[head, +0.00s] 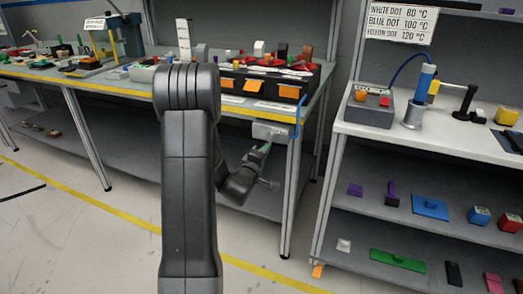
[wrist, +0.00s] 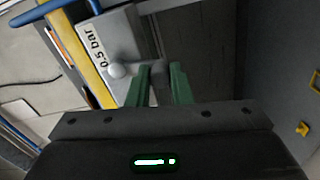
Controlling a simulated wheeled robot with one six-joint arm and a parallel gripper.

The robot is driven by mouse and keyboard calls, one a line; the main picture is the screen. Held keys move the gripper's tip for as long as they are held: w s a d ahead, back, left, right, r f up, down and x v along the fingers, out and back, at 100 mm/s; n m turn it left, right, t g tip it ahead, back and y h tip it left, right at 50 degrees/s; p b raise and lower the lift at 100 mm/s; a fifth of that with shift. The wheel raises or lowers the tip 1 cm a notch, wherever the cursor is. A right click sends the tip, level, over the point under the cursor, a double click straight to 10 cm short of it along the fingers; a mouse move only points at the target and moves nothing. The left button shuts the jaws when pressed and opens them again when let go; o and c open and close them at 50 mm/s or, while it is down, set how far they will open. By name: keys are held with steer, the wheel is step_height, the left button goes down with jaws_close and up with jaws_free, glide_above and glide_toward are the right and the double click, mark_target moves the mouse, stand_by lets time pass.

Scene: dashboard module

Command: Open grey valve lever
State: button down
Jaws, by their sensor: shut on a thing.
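The grey valve lever (wrist: 159,74) sits between the two green fingers of my gripper (wrist: 161,84) in the wrist view. My gripper is shut on it, and the fingers hide part of its sides. In the head view the grey box (head: 272,132) hangs at the right front end of the long workbench. My gripper (head: 262,152) is just below it there; the lever is too small to make out in that view.
The workbench (head: 135,88) carries several modules and orange-tagged dark bins (head: 255,84). A blue hose (head: 299,112) runs by the grey box. A bench leg (head: 291,200) stands close to its right. A white shelf unit (head: 440,140) with coloured blocks stands further right. The floor in front is clear.

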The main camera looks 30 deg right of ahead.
steer(key=shift+s+d+f+n, duration=0.1)
steer(key=shift+s+d+n, duration=0.25)
steer(key=shift+n, duration=0.65)
steer(key=c, duration=1.3)
jaws_free()
steer(key=shift+a, duration=0.1)
steer(key=v, duration=1.3)
steer(key=shift+s+a+p, duration=0.3)
